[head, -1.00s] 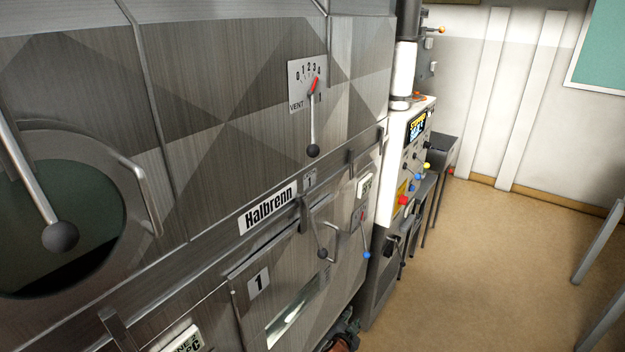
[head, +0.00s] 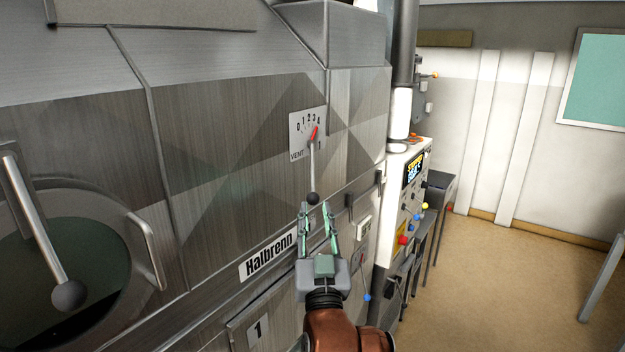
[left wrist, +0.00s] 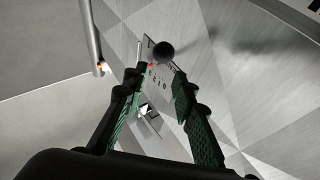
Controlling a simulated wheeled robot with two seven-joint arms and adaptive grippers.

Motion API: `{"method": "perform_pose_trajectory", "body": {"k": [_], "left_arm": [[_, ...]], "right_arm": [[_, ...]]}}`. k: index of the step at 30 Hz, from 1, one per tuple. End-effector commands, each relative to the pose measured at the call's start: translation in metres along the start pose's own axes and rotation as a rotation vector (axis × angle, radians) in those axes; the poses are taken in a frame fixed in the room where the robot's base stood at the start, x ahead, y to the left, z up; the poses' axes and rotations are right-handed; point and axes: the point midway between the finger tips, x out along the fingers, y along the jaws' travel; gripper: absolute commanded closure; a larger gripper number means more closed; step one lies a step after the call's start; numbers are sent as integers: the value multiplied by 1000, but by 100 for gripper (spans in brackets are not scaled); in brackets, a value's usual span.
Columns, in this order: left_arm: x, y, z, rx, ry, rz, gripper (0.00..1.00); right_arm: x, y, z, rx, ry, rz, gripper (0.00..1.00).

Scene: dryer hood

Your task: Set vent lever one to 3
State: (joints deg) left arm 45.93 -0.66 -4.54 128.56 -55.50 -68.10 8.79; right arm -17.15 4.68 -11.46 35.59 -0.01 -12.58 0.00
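The vent lever has a white scale plate (head: 297,146) marked 0 to 4 and "VENT 1". Its red pointer (head: 315,131) points toward the upper right, at the 3 to 4 end; the exact mark is hard to read. The lever's rod hangs down to a dark ball knob (head: 313,198). My left gripper (head: 317,205) is open just below the knob, its green-padded fingers pointing up at it. In the left wrist view the knob (left wrist: 162,50) shows between and beyond the fingertips (left wrist: 158,72), with no clear contact. My right gripper is out of view.
A round port with a large ball-ended lever (head: 68,295) and a bar handle (head: 146,250) is on the left. The Halbrenn nameplate (head: 268,256) lies left of my gripper. A side panel with coloured knobs (head: 403,240) stands right. The floor (head: 500,280) is clear.

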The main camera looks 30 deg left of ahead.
Motion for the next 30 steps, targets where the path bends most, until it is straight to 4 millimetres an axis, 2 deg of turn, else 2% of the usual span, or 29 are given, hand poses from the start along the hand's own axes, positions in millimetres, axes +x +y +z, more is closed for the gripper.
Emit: {"method": "perform_pose_trajectory", "body": {"k": [9, 15, 21, 30], "left_arm": [[64, 0, -2, 4, 0, -1, 75], [92, 0, -1, 4, 0, 0, 75], [104, 1, 0, 1, 0, 2, 75], [104, 1, 1, 1, -1, 2, 77]], "right_arm": [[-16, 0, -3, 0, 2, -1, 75], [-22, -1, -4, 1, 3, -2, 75], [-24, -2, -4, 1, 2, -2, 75], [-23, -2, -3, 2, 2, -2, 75]]}}
